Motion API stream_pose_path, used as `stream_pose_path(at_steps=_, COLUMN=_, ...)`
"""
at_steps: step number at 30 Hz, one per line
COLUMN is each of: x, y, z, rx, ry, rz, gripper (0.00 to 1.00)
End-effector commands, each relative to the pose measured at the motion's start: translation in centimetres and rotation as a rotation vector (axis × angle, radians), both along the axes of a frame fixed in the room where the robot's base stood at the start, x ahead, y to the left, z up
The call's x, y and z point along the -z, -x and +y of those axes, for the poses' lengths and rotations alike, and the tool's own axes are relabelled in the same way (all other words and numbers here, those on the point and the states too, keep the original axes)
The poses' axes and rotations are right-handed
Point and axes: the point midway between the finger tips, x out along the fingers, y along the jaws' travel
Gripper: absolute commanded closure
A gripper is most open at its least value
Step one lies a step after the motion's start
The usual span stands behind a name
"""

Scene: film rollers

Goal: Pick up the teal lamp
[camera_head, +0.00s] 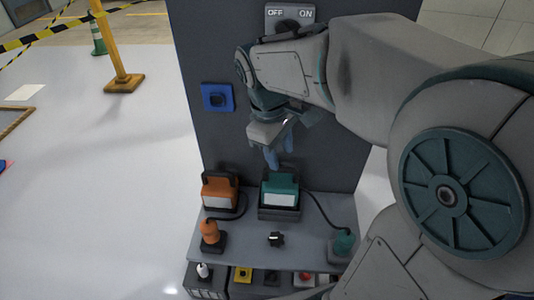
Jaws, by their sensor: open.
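The teal lamp (279,188) stands upright on the grey shelf (262,247), right of the orange lamp. It has a pale front panel and a dark handle on top, and a dark cable runs from its right side. My gripper (279,163) hangs above the teal lamp, in front of the dark panel, with its fingers pointing down. It is open and nothing shows between its fingers. The fingertips appear close over the lamp's handle and partly overlap it; I cannot tell whether they touch it.
An orange lamp (220,190) stands left of the teal one. A dark upright panel (225,140) rises behind, with a blue button box (218,97). Open floor lies left.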

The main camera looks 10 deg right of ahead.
Motion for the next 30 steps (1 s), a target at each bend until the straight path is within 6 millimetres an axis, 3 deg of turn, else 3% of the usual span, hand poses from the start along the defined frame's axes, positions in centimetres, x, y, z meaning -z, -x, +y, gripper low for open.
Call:
stream_pose_path(at_steps=1, x=-0.1, y=-1.5, z=0.6, rx=-0.087, ry=0.03, rz=0.046, gripper=0.59)
stream_pose_path(at_steps=6, x=-0.5, y=-4.7, z=1.9, rx=-0.329, ry=0.111, rz=0.171, gripper=0.59)
stream_pose_path(at_steps=12, x=-0.7, y=-6.4, z=2.8, rx=-0.463, ry=0.155, rz=0.247, gripper=0.59)
stream_pose_path(at_steps=16, x=0.3, y=-6.5, z=2.6, rx=-0.486, ry=0.162, rz=0.263, gripper=0.59)
stream_pose_path(at_steps=24, x=5.1, y=-5.8, z=0.7, rx=-0.486, ry=0.162, rz=0.264, gripper=0.59)
stream_pose_path(at_steps=30, x=7.1, y=-5.6, z=-0.1, rx=-0.485, ry=0.162, rz=0.261, gripper=0.59)
